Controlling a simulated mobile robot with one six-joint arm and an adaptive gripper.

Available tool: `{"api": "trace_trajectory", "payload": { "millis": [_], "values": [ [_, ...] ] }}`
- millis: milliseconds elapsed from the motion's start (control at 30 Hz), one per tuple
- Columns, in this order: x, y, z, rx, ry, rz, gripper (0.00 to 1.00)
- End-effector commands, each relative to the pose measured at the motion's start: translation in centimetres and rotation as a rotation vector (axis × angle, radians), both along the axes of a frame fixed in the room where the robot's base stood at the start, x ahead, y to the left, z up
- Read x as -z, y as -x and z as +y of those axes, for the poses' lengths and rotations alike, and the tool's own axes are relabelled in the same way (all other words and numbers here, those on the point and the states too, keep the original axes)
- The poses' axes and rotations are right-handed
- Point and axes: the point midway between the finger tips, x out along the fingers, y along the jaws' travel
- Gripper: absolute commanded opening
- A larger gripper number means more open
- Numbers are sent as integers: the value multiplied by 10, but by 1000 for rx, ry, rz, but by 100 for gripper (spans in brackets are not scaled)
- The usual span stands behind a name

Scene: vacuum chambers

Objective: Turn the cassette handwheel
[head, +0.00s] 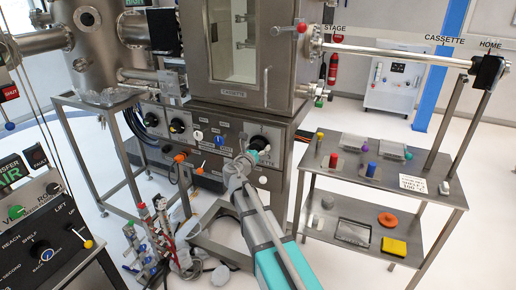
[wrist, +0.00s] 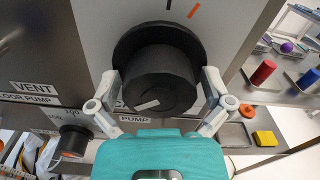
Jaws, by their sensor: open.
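A large round black knob (wrist: 160,78) with a wide flange sits on the steel cabinet front in the wrist view. A pale mark shows on its lower face; an orange and a black tick are on the panel above. My gripper (wrist: 161,85) is open, its fingers on either side of the knob; I cannot tell if they touch it. In the head view my gripper (head: 246,160) is at the same knob (head: 266,143) and partly hides it. No label readable here names this knob as the cassette handwheel.
A smaller black knob (wrist: 74,140) is at lower left, near the VENT label (wrist: 33,87). A two-level steel cart (head: 374,172) with coloured pieces stands to the right. A long rod (head: 400,56) crosses above it. Floor shows between cabinet and cart.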

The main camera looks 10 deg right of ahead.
Motion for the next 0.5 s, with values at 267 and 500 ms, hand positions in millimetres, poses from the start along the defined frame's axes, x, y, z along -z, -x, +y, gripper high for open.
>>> {"api": "trace_trajectory", "payload": {
  "millis": [267,500],
  "values": [
    [0,0,0,0,0,0,55],
    [0,-1,0,1,1,0,30]
  ]
}}
